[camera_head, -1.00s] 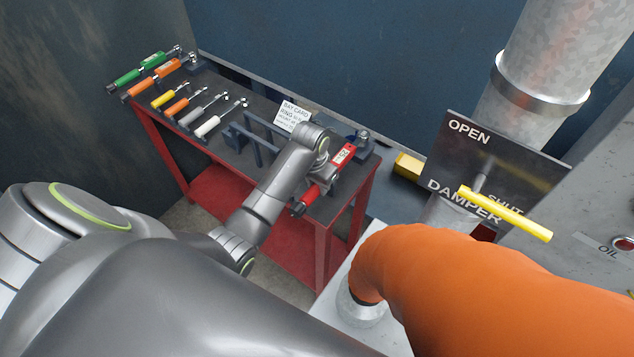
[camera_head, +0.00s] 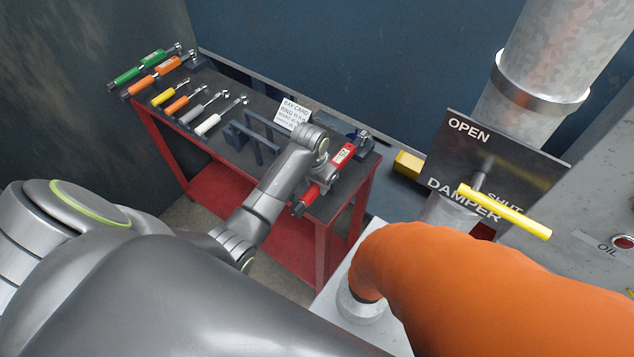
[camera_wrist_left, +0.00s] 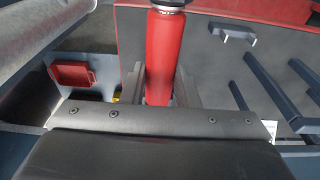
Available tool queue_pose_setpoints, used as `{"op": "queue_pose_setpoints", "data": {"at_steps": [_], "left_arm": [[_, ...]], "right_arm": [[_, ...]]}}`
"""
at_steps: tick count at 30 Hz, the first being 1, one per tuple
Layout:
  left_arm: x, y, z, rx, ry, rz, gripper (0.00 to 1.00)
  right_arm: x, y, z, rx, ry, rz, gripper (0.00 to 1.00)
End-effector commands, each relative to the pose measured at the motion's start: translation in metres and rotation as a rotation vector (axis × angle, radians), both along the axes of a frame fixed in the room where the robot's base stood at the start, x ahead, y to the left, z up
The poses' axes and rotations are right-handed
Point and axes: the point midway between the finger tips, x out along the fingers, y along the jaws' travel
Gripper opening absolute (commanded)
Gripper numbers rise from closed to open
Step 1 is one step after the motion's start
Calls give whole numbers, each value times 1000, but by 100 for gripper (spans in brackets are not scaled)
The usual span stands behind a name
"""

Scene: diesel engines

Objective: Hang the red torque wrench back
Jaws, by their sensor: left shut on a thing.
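The red torque wrench (camera_head: 342,155) is at the right end of the red-framed bench in the head view. Its ratchet head points to the back right, beside a dark blue holder (camera_head: 366,146). Its red handle (camera_wrist_left: 160,55) runs up between the fingers in the left wrist view. My left gripper (camera_head: 322,180) is shut on the wrench's handle; in the left wrist view its two fingers (camera_wrist_left: 159,85) stand on either side of the handle. Whether the wrench touches the holder cannot be told. My right gripper is not in view.
Several other wrenches, including a green one (camera_head: 138,68), lie in a row at the bench's left. Empty dark blue rack arms (camera_head: 250,142) stand mid-bench before a white card (camera_head: 293,113). A damper plate (camera_head: 490,165) with a yellow handle and an orange duct (camera_head: 470,285) are to the right.

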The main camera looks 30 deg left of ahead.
Motion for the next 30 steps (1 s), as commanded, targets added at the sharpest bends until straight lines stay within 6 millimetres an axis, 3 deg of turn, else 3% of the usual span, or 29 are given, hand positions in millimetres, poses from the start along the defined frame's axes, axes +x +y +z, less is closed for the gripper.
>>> {"op": "queue_pose_setpoints", "data": {"at_steps": [14,15,18,21,26,30], "left_arm": [[1,0,-4,-1,-8,-1,0],[1,0,-4,-1,-8,-1,30],[1,0,-4,-1,-7,-1,43],[1,0,-4,-1,-6,-1,53],[0,0,-5,-1,-4,0,53],[-1,0,-6,0,0,0,65]], "right_arm": [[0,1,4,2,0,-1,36],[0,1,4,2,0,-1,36],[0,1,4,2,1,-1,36],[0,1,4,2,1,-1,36],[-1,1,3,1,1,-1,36],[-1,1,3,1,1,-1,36]]}}
